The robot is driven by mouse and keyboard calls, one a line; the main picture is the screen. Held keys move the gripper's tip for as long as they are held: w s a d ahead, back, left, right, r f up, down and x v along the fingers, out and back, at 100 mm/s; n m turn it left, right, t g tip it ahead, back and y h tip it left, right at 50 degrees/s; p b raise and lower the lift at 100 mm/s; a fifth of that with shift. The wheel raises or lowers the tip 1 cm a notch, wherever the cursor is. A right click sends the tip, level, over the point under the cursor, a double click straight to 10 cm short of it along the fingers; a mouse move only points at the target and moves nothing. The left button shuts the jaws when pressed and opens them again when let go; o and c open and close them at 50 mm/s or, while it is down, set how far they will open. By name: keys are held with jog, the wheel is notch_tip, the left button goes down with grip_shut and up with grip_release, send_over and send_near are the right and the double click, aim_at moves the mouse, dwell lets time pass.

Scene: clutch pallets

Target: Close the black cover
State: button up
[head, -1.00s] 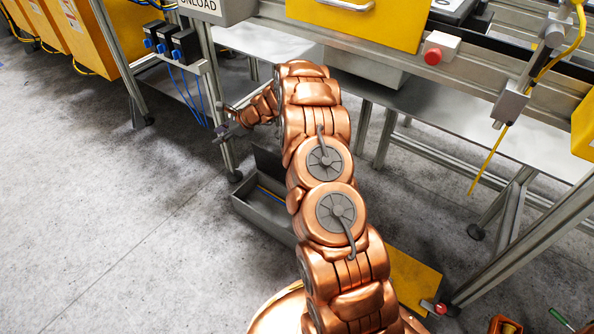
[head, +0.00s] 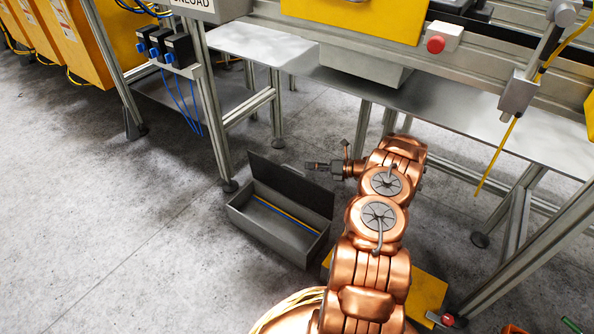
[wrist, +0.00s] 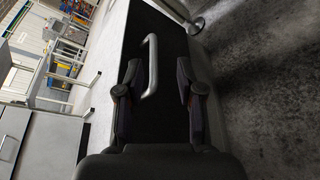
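The black cover (head: 288,184) stands raised along the back edge of a long grey box (head: 262,240) on the floor. Blue and yellow strips show inside the open box. My gripper (head: 309,165) is just behind the cover's upper edge and points left; contact cannot be told. In the wrist view my gripper (wrist: 161,92) has its two dark fingers apart with nothing clamped between them. A black panel (wrist: 168,125) with a silver handle (wrist: 150,67) lies ahead of them, seemingly the cover's outer face. The handle's lower end shows between the fingertips.
A grey metal table (head: 440,110) on aluminium legs stands behind the box, with a leg (head: 215,125) left of it. The floor (head: 110,240) left of the box is clear.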

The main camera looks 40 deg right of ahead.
aim_at(295, 170)
jog(key=shift+m+y, duration=0.3)
jog(key=shift+y, duration=0.1)
jog(key=w+a+b, duration=0.1)
jog(key=w+a+f, duration=0.1)
jog(key=a, duration=0.1)
jog(key=w+a+f+b, duration=0.1)
jog(key=shift+w+a+f+b, duration=0.1)
jog(key=shift+w+a+b, duration=0.05)
jog(key=shift+a+b, duration=0.2)
jog(key=shift+w+a, duration=0.4)
jog(key=shift+w, duration=0.15)
jog(key=shift+c, duration=0.3)
grip_shut()
